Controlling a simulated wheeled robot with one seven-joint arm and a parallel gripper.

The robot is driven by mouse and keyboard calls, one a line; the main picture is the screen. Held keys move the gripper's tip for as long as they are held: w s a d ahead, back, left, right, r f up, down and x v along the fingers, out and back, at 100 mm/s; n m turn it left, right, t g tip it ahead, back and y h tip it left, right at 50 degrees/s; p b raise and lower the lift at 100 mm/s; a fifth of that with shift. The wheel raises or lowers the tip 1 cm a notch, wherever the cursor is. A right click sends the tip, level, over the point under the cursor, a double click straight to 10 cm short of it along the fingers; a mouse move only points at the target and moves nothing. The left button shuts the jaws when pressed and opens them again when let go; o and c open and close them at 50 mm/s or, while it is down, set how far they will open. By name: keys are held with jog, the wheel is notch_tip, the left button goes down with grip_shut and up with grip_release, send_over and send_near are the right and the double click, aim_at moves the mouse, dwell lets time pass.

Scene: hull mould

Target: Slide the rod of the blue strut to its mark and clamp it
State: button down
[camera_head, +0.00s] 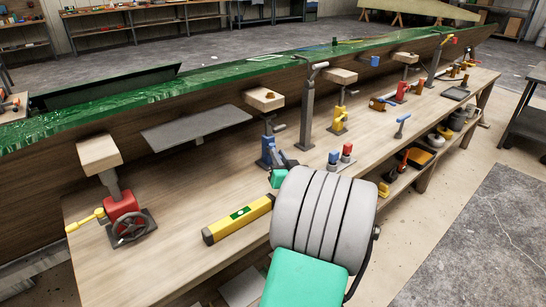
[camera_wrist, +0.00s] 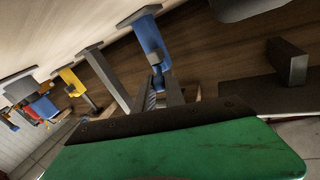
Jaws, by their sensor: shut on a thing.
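The blue strut (camera_head: 266,150) stands upright on the bench, its wooden pad (camera_head: 262,98) up beside the hull. A grey lever (camera_head: 279,128) sticks out near its top. My gripper (camera_head: 284,164) is at the strut, low on its near right side. In the wrist view the blue strut (camera_wrist: 150,38) appears upside down, and my gripper (camera_wrist: 164,88) is closed on it where the blue body ends. The exact part between the fingers is hard to make out. The rod's mark is not discernible, and my gripper hides part of the rod in the wrist view.
A red strut (camera_head: 122,208) with a handwheel stands at the left, a grey post (camera_head: 308,108) and yellow strut (camera_head: 339,120) to the right. A yellow level (camera_head: 237,219) lies on the bench (camera_head: 170,245).

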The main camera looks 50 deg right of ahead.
jog(key=c, duration=1.4)
grip_release()
jog(key=shift+s, duration=0.1)
jog(key=v, duration=0.7)
jog(key=shift+s+a+b, duration=0.25)
jog(key=shift+b, duration=0.1)
